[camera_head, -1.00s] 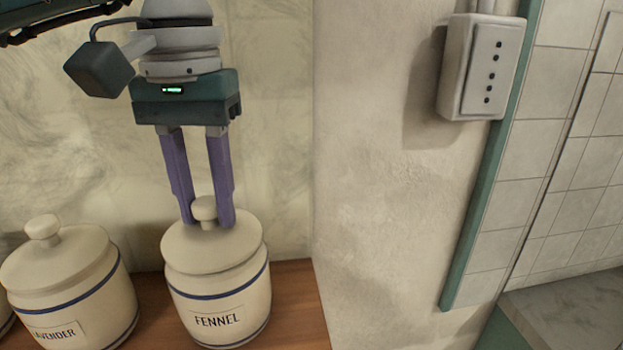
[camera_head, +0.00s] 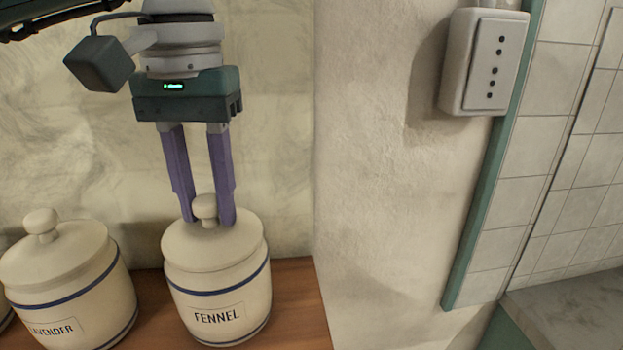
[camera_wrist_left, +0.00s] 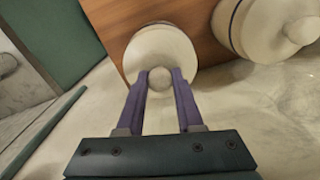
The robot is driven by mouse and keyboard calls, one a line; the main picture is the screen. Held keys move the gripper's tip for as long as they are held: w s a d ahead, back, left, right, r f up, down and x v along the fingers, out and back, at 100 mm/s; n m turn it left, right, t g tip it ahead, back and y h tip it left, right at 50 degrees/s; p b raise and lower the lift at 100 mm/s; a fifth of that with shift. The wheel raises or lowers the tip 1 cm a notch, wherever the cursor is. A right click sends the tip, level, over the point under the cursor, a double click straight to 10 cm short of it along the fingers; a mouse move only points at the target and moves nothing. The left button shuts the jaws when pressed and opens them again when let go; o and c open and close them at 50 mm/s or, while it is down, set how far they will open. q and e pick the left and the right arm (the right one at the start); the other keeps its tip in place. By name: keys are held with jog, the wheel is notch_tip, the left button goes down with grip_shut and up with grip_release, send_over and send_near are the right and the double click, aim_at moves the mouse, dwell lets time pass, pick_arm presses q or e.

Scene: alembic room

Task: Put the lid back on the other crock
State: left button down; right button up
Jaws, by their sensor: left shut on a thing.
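The fennel crock (camera_head: 217,305) is cream with a blue band and stands upright on a wooden shelf, in the middle left of the head view. Its lid (camera_head: 212,246) sits on its rim and looks level. My left gripper (camera_head: 207,215) points down from above with purple fingers shut on the knob of this lid. In the left wrist view the knob (camera_wrist_left: 159,79) shows between the fingertips, with the round lid (camera_wrist_left: 160,50) behind it. The lavender crock (camera_head: 75,290) stands to the left with its own lid (camera_head: 55,250) on. My right gripper is not in view.
The wooden shelf (camera_head: 290,300) ends just right of the fennel crock, beside a plaster wall (camera_head: 380,200). A grey switch box (camera_head: 484,62) is on that wall. Part of another crock shows at the left edge. A marble counter (camera_head: 575,310) is at lower right.

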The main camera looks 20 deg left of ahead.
pick_arm(q)
jog(key=shift+c, duration=2.4)
grip_release()
jog(key=shift+f+b, duration=0.35)
jog(key=shift+r+p, duration=0.3)
jog(key=shift+r, duration=0.4)
jog(key=o, duration=0.3)
jog(key=shift+r, duration=0.1)
jog(key=shift+r+p, duration=0.55)
jog(key=shift+r, duration=0.3)
